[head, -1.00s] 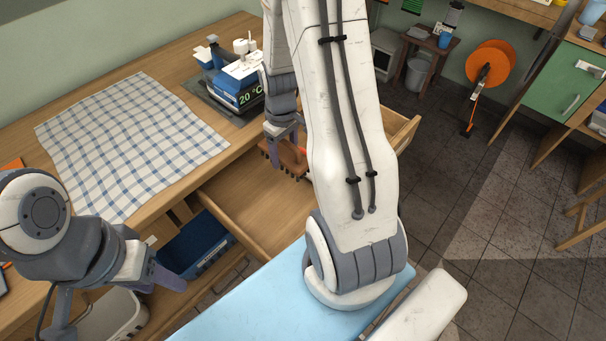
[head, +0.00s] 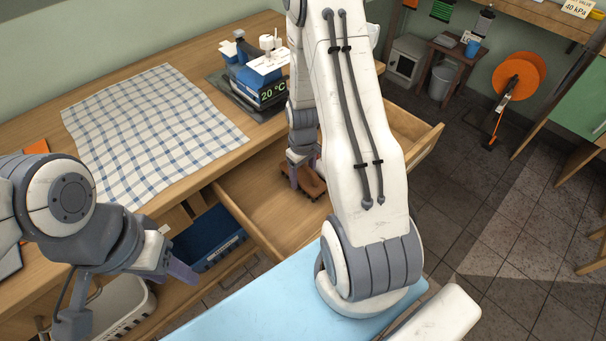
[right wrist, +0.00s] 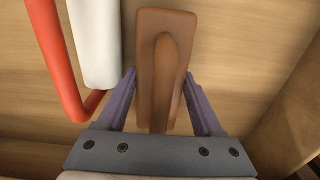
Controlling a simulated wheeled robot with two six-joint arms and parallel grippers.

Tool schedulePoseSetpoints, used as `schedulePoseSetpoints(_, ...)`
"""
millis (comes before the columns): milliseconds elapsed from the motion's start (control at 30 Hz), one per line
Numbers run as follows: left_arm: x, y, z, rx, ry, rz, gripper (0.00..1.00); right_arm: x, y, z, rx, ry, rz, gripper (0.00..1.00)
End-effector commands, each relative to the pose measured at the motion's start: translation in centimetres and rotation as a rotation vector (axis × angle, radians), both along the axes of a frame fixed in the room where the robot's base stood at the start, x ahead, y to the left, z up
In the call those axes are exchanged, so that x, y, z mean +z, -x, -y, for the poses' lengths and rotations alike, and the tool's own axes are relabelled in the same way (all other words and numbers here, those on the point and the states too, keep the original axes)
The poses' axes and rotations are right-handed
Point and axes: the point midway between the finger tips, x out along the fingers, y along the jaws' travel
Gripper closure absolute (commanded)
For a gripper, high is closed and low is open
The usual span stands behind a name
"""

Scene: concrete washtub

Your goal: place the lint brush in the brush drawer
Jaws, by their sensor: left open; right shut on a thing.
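The lint brush (head: 313,189) is a brown block with a raised grip along its back. In the right wrist view the brush (right wrist: 178,60) lies between the two purple fingers of my right gripper (right wrist: 157,88), which is shut on it. In the head view my right gripper (head: 305,172) points down into the open wooden brush drawer (head: 258,190), with the brush low over its floor. Whether the brush touches the floor I cannot tell. My left gripper (head: 180,270) is open and empty at the lower left, away from the drawer.
A white roller (right wrist: 95,40) with a red handle (right wrist: 58,65) lies left of the brush in the right wrist view. A blue bin (head: 210,238) stands left of the drawer. A checked cloth (head: 150,130) and a blue device (head: 258,80) lie on the counter.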

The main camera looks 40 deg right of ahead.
Motion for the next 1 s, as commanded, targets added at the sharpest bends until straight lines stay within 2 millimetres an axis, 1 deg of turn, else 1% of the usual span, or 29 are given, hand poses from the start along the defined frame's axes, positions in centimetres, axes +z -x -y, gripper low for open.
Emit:
schedulePoseSetpoints(67,-0.3,0.0,0.0,0.0,0.0,0.0,0.5,-0.4,0.0,0.0,0.0,0.0,0.0,0.97)
schedulePoseSetpoints(100,-0.1,0.0,0.0,0.0,0.0,0.0,0.5,-0.2,0.0,0.0,0.0,0.0,0.0,0.19)
schedulePoseSetpoints(400,-0.1,0.0,0.0,0.0,0.0,0.0,0.5,-0.1,0.0,0.0,0.0,0.0,0.0,0.19)
schedulePoseSetpoints(533,0.2,0.0,0.0,0.0,0.0,0.0,0.5,0.8,-0.1,0.0,0.0,0.001,0.002,0.19)
schedulePoseSetpoints(667,0.5,0.0,0.0,0.0,0.0,0.0,0.5,3.1,-0.1,0.0,0.0,0.001,0.004,0.19)
schedulePoseSetpoints(900,1.1,0.0,0.0,0.0,0.0,0.0,0.5,8.4,-0.1,0.0,0.0,0.002,0.005,0.19)
schedulePoseSetpoints(1000,1.3,0.0,0.0,0.0,0.0,0.0,0.5,10.1,0.0,0.0,0.0,0.002,0.003,0.19)
